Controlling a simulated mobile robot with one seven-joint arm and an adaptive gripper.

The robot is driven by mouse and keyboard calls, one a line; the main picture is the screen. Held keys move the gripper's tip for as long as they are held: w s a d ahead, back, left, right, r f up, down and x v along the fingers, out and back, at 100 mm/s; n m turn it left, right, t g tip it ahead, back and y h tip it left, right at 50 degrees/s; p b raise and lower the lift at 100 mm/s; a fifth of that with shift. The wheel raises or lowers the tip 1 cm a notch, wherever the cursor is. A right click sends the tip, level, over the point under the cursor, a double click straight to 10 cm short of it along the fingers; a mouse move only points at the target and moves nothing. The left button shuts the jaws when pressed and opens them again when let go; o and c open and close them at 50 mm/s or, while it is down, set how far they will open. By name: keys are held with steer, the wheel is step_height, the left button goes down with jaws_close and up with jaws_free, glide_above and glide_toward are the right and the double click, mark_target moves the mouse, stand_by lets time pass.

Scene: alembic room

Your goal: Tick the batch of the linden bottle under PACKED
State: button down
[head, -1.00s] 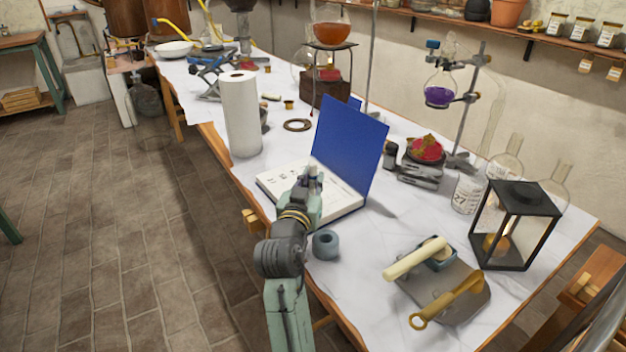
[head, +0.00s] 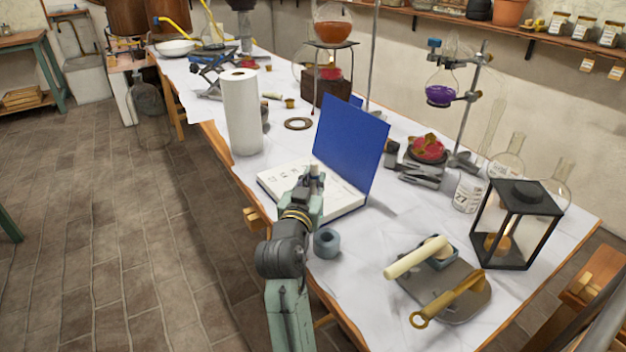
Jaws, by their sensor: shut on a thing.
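An open book (head: 347,203) with white pages and a raised blue cover (head: 352,142) lies on the table. Small dark marks show on its left page; I cannot read them. My gripper (head: 314,178) is over the near part of the pages. It is shut on a small pale, upright thing (head: 315,169), perhaps a pen, mostly hidden by the gripper. I cannot tell whether its tip touches the page. A bottle with a label reading 27 (head: 467,192) stands at the right; I cannot tell whether it is the linden bottle.
A paper roll (head: 242,112) stands left of the book. A blue-grey ring-shaped holder (head: 326,243) sits just right of my arm. A black lantern (head: 516,225) and a slate with a pale rod (head: 418,258) and brass tool are at the right front.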

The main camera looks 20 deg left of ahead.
steer(key=shift+w+d, duration=0.25)
steer(key=shift+d, duration=0.5)
stand_by(1.4)
steer(key=shift+r, duration=0.1)
step_height(320, 180, up, 6)
steer(key=p, duration=0.4)
steer(key=shift+p, duration=0.4)
steer(key=shift+a, duration=0.1)
